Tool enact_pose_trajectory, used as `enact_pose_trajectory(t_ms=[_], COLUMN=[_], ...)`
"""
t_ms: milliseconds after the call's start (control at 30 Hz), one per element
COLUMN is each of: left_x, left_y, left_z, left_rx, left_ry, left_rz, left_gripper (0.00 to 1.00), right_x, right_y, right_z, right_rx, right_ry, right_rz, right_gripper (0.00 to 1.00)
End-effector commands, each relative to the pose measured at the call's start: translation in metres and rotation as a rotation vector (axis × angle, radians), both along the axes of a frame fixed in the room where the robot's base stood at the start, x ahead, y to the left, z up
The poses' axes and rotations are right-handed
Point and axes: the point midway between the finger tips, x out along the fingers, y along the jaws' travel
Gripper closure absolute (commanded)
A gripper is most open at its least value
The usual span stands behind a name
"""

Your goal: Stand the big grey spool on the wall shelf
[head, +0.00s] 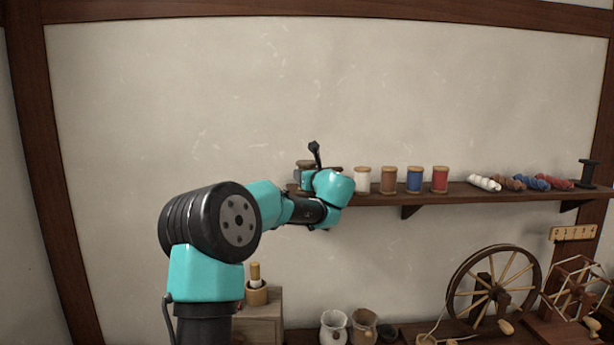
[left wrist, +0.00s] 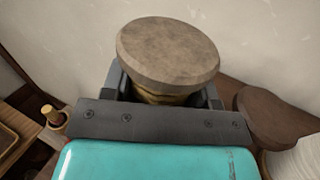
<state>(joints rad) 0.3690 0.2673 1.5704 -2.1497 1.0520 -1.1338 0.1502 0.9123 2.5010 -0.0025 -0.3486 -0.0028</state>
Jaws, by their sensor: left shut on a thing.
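My left gripper (head: 316,178) is at the left end of the wall shelf (head: 455,193), its fingers mostly hidden behind my own wrist. In the left wrist view it is shut on a big spool (left wrist: 168,50), which I take for the big grey spool. The spool has a broad, round grey-brown end facing the camera, and a little yellowish-brown body shows below it. Part of its end shows behind my wrist in the head view (head: 304,163). I cannot tell whether its base touches the shelf. My right gripper is not in view.
A white spool (head: 362,180) stands close right of my gripper, then brown, blue and red spools (head: 440,180). Skeins (head: 525,182) and a black spool-shaped stand (head: 589,172) lie farther right.

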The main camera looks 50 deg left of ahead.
Motion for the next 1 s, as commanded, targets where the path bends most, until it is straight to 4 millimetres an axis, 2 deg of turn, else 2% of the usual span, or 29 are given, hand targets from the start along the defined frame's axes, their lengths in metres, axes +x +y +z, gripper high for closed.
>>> enact_pose_trajectory(t_ms=[233, 267, 500, 833, 1000], left_x=[0.000, 0.000, 0.000, 0.000, -0.004], left_y=[0.000, 0.000, 0.000, 0.000, -0.014], left_z=[-0.003, -0.003, -0.003, 0.000, 0.000], left_rx=[0.000, 0.000, 0.000, 0.000, -0.001], left_ry=[0.000, 0.000, 0.000, 0.000, 0.001], left_rz=[0.000, 0.000, 0.000, 0.000, -0.003], left_gripper=[0.77, 0.43, 0.21, 0.21, 0.21], right_x=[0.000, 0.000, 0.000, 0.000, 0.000], right_y=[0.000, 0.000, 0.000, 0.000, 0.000], right_z=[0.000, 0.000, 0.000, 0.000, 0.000], right_rx=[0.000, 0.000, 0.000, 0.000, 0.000], right_ry=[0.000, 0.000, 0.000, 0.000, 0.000], right_rz=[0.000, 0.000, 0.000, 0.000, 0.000], right_gripper=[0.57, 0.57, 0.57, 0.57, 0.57])
